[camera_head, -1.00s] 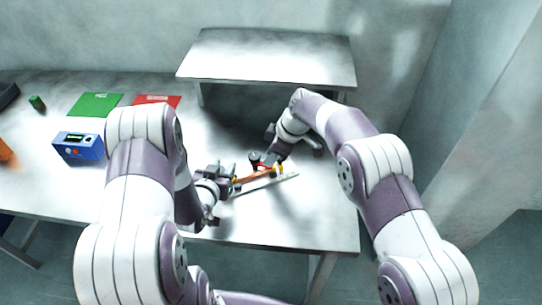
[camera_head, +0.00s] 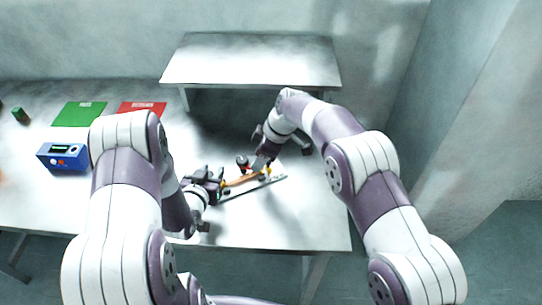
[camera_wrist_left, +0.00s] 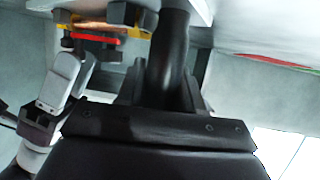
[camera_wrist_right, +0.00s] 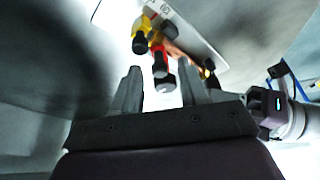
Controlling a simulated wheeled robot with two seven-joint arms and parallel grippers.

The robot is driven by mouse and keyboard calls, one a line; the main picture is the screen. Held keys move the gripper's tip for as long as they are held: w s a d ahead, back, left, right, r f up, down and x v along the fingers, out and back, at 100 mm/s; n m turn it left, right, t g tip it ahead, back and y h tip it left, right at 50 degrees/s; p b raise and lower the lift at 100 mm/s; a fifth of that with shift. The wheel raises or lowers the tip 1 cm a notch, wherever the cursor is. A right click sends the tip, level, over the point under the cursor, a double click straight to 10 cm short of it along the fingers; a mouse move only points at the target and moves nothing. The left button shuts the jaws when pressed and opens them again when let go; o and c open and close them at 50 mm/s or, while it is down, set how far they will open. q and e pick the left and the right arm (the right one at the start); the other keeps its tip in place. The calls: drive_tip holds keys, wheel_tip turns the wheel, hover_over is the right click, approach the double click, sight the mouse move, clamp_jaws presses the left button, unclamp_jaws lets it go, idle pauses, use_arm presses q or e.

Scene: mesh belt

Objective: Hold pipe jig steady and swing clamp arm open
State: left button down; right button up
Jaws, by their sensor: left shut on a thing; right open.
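The pipe jig (camera_head: 262,186) is a narrow pale plate on the near part of the table, with a copper-coloured pipe (camera_head: 240,181) and yellow supports along it. A clamp arm with a red part and black tip (camera_head: 243,162) stands on its far side.
A blue box with buttons (camera_head: 63,157), a green sheet (camera_head: 79,114) and a red sheet (camera_head: 142,108) lie on the left of the table. A raised metal shelf (camera_head: 250,60) stands behind. The table right of the jig (camera_head: 315,210) is clear.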

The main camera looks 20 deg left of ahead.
drive_tip(key=w+d+r, duration=0.1)
drive_tip(key=d+r, duration=0.1)
drive_tip(key=d, duration=1.1)
drive_tip(key=shift+r, duration=0.2)
drive_tip(key=shift+w, duration=0.1)
